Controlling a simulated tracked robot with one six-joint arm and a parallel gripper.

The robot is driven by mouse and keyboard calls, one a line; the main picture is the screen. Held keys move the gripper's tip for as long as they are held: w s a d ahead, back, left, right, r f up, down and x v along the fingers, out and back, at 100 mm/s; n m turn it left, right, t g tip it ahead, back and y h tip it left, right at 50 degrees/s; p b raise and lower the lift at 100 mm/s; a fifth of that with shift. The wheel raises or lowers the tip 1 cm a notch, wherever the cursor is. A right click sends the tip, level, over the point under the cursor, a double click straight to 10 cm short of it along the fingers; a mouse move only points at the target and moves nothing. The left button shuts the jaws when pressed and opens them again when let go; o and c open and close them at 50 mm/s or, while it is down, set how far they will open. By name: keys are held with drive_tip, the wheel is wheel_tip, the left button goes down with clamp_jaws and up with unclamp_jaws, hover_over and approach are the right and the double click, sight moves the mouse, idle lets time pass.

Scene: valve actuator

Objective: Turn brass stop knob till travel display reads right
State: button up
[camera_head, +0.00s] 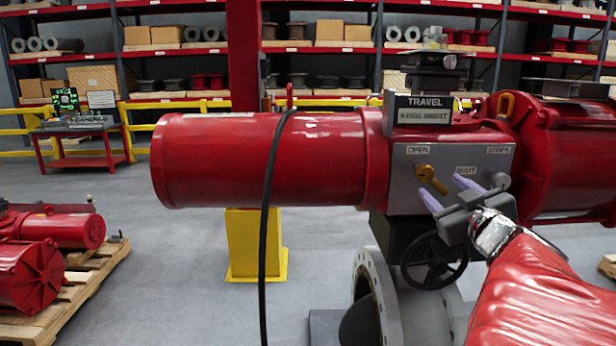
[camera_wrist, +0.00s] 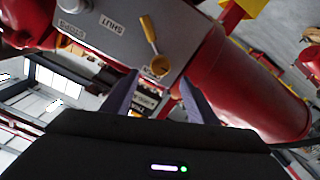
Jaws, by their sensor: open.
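The brass stop knob (camera_head: 425,174) sits under the OPEN label on the grey panel (camera_head: 402,203) of a red actuator. Its arm points down and right. In the wrist view the knob (camera_wrist: 159,66) lies just beyond the fingertips, between their lines. My gripper (camera_head: 439,184) is open, its two purple fingers pointing at the panel on either side of the knob's arm. They do not appear to grip it. The travel display (camera_head: 429,109) is on top of the actuator. Its lower line is blurred and seems to end in "SHORT".
A grey knob (camera_head: 501,181) sits under the STOPS label. The SHUT label (camera_head: 466,170) is just above my fingers; the area below it is hidden. A black handwheel (camera_head: 433,261) is below my gripper. A black cable (camera_head: 264,230) hangs over the red cylinder.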

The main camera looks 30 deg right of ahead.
drive_tip(key=v, duration=0.3)
drive_tip(key=shift+s+a, duration=0.1)
